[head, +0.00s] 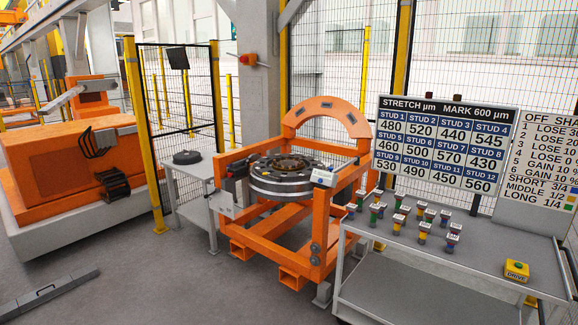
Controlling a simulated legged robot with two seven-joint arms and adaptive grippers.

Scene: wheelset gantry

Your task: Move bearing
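A large round bearing-like assembly (282,175), with a dark studded top and a grey metal rim, sits level in an orange stand (268,240). A smaller black ring (187,157) lies flat on a small grey side table (196,212) left of the stand. The picture does not show which of these the task calls the bearing. Neither of my grippers can be made out in the head view.
A grey cart (420,262) at the right carries several coloured studs (424,232) and a yellow button box (516,270). A stud board (444,145) stands behind it. An orange machine (75,165) is at the left. A grey bar (48,295) lies on the otherwise clear front-left floor.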

